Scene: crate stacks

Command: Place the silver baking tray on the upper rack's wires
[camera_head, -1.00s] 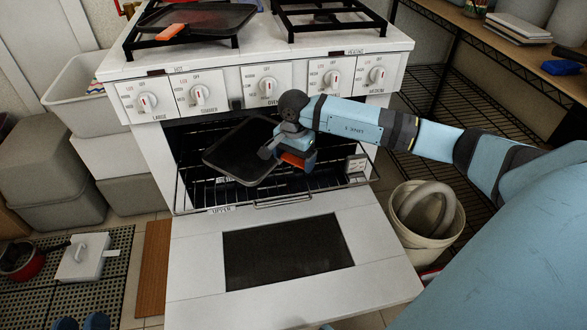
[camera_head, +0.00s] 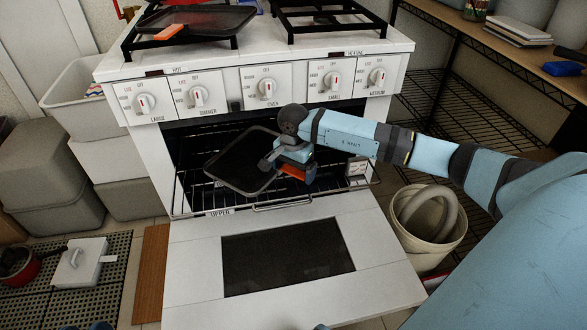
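The baking tray (camera_head: 238,163) looks dark with a thin paler rim. It is in the oven opening, over the upper rack (camera_head: 193,200), whose wires show around its near and left sides. My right gripper (camera_head: 268,163) is at the tray's right edge and appears shut on it. The tray is turned at an angle to the rack. I cannot tell whether its underside touches the wires. My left gripper is not in view.
The oven door (camera_head: 190,265) hangs open in front, below the rack. The knob panel (camera_head: 232,92) is just above the opening. A bin (camera_head: 428,240) stands right of the door, and grey crates (camera_head: 45,170) stand at left.

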